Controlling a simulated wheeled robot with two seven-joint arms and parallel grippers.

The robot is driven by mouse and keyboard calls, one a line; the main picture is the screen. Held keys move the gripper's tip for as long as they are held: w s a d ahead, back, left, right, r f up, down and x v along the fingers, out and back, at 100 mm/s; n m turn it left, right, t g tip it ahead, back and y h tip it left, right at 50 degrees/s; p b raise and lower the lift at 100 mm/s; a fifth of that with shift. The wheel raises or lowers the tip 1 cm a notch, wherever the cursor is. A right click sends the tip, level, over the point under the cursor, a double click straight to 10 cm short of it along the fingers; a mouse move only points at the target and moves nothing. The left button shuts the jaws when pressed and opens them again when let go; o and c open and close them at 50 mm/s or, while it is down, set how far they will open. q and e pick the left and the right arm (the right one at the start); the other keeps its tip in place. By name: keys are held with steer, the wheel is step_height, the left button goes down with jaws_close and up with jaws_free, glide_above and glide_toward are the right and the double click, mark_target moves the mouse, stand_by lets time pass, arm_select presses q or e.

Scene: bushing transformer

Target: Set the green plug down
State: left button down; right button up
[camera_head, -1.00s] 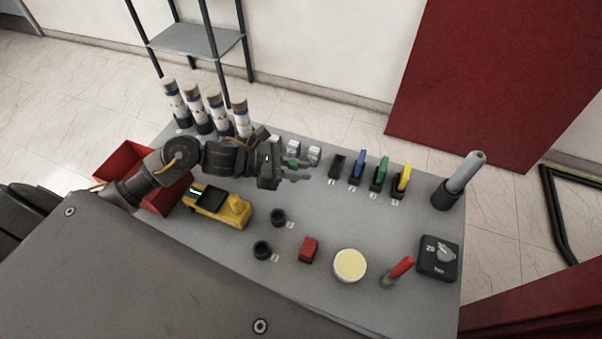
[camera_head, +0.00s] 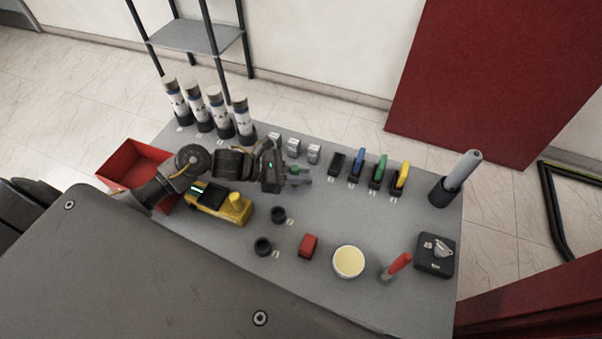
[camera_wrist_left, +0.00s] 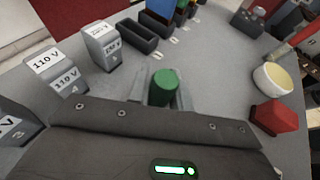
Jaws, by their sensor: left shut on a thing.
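My left gripper (camera_head: 300,176) is shut on the green plug (camera_wrist_left: 165,88), which stands between the two fingers in the left wrist view. In the head view only a small green bit of the plug (camera_head: 294,169) shows at the fingertips. The gripper is over the grey table (camera_head: 320,215), in front of the grey voltage blocks (camera_head: 313,154) and left of the row of black holders. I cannot tell whether the plug touches the table. My right gripper is not in view.
Black holders carry blue (camera_head: 358,162), green (camera_head: 380,168) and yellow (camera_head: 401,176) pieces; the leftmost holder (camera_head: 336,163) looks empty. Black sockets (camera_head: 278,215), a red block (camera_head: 308,245) and a round cream-topped dish (camera_head: 348,262) stand nearer. Bare table lies right of the gripper.

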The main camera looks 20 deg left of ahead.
arm_select(q)
steer(key=c, duration=1.3)
jaws_free()
steer(key=shift+a+r+p, duration=0.1)
steer(key=shift+r+p, duration=0.05)
steer(key=shift+p, duration=0.2)
steer(key=b+v, duration=0.3)
steer(key=v, duration=0.7)
steer(key=shift+s+a, duration=0.2)
steer(key=shift+s, duration=0.05)
steer(key=shift+s+a+r, duration=0.25)
steer(key=shift+a+r, duration=0.15)
steer(key=shift+a, duration=0.05)
